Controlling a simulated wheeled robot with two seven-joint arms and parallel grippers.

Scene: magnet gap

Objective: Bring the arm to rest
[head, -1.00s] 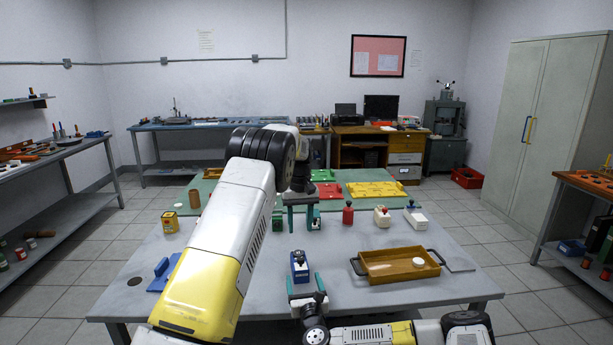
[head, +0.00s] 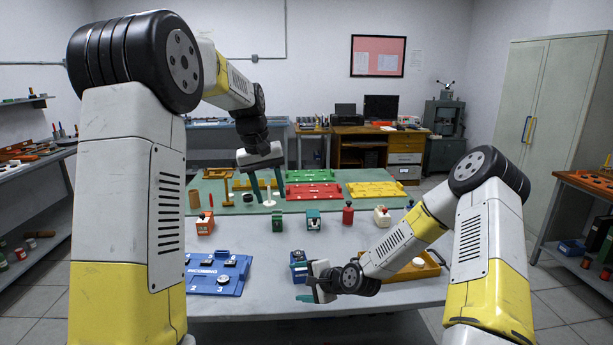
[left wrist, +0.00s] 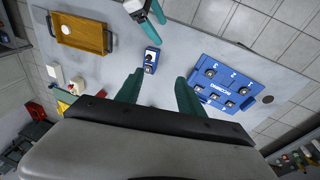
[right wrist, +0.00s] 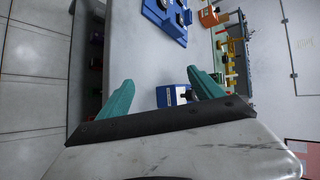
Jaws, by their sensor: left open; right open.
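My left gripper (head: 266,190) is raised above the back part of the table, its teal fingers open and pointing down with nothing between them. It also shows in the left wrist view (left wrist: 160,92), spread wide and empty. My right gripper (head: 304,282) is low at the table's front, open and pointing left, beside a blue block-shaped device (head: 298,262).
A blue INCOMING tray (head: 225,286) lies left on the grey table (head: 265,308). A brown handled tray (left wrist: 82,33) lies partly behind my right arm. Small containers, including a red bottle (head: 348,213), stand mid-table. Red (head: 313,191) and yellow (head: 376,189) trays lie on the green mat behind.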

